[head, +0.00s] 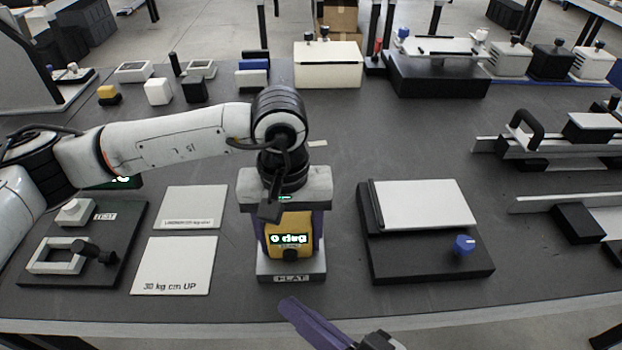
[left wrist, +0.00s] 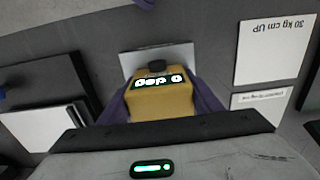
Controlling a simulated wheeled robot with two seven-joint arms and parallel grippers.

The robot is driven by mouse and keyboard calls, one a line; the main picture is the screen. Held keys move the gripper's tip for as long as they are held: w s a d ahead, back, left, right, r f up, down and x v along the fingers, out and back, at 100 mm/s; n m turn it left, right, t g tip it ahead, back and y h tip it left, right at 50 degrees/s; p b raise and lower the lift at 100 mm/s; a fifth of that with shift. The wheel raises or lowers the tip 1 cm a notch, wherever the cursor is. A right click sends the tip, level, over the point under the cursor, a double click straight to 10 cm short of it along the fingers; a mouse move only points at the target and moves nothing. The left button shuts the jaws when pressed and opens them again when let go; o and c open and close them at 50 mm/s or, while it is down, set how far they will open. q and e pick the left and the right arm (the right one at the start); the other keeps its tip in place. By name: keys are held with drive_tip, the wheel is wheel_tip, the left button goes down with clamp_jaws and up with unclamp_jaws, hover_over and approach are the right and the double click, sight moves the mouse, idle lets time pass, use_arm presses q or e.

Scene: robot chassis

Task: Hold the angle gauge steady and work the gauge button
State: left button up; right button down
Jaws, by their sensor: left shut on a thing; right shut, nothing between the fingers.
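The yellow angle gauge (head: 290,228) stands on a grey block marked FLAT (head: 291,278), and its green display reads 0 deg. The dark round gauge button (head: 290,254) is on its front below the display; it also shows in the left wrist view (left wrist: 156,66). My left gripper (head: 289,232) comes down from above and is shut on the gauge, with purple fingers along both sides. The left wrist view shows the gauge (left wrist: 160,100) between these fingers. My right gripper (head: 318,325) is shut and empty at the bottom edge, in front of the gauge and apart from it.
A tilting plate with a blue knob (head: 464,245) stands right of the gauge. White cards (head: 172,265) and a black board with a white frame (head: 55,256) lie to the left. Several small blocks and fixtures line the back.

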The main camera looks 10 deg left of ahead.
use_arm(q)
drive_tip(key=o, duration=1.2)
drive_tip(key=shift+o, duration=0.2)
wheel_tip(320, 180, up, 12)
drive_tip(key=shift+r, duration=0.1)
drive_tip(key=shift+s, duration=0.1)
